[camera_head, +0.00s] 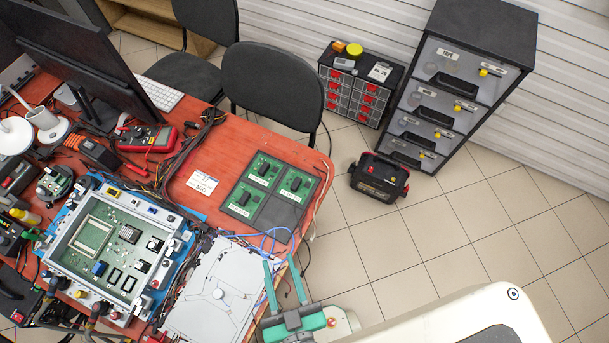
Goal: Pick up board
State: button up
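A dark tray (283,220) lies near the right end of the red table. It holds three green boards: one at the top (263,170), one at the right (297,185) and one at the left (242,200). The tray's lower right compartment is empty. A larger green board (118,250) sits in a grey test fixture (75,285) at the left. My gripper (281,264) has teal fingers spread apart with nothing visible between them. It is at the table's right edge, below the tray in the picture and apart from the boards.
A grey flat case (212,290) lies left of my gripper, with blue wires (262,238) near it. A white label card (202,182) lies left of the tray. A multimeter (148,139), cables and a monitor crowd the left. Chairs stand behind; the tiled floor at right is largely clear.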

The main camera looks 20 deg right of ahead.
jog(key=w+a+r+t+y, duration=0.1)
jog(key=w+a+r, duration=0.25)
jog(key=w, duration=0.45)
jog(key=w+a+r+t+y, duration=0.1)
jog(key=w+a+r, duration=0.1)
jog(key=w+a, duration=0.35)
jog(key=w+a+r+t+y, duration=0.1)
jog(key=w+a+r, duration=0.1)
jog(key=w, duration=0.8)
jog(key=w+a+r+n+g+y, duration=0.6)
jog(key=w+a+r+n+y, duration=0.55)
jog(key=r+n, duration=0.4)
jog(key=n+g+h, duration=1.2)
jog(key=h, duration=0.2)
send_over(297, 181)
notch_tip(297, 181, down, 20)
jog(key=shift+a+f, duration=0.1)
jog(key=shift+f, duration=5)
